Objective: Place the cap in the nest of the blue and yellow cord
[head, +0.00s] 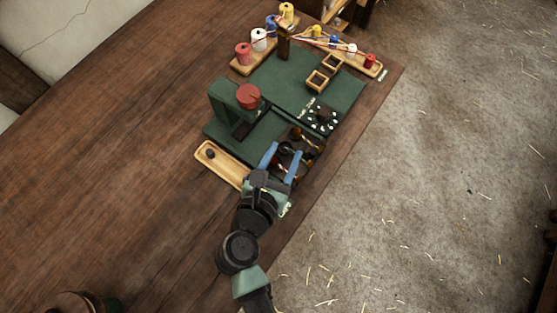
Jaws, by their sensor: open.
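My gripper (283,161) is open, its two blue fingers spread over a dark tray (322,146) of small dark and amber round pieces. I cannot tell which piece, if any, is the cap, or whether anything lies between the fingers. A small dark round piece (211,153) sits in the left end of a long wooden tray (228,168).
A green block with a red round knob (248,96) stands left of the gripper. Spools stand on a wooden rack (240,70) and on another rack (374,70) at the far end. A dial with white marks (323,118) is beyond the dark tray.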

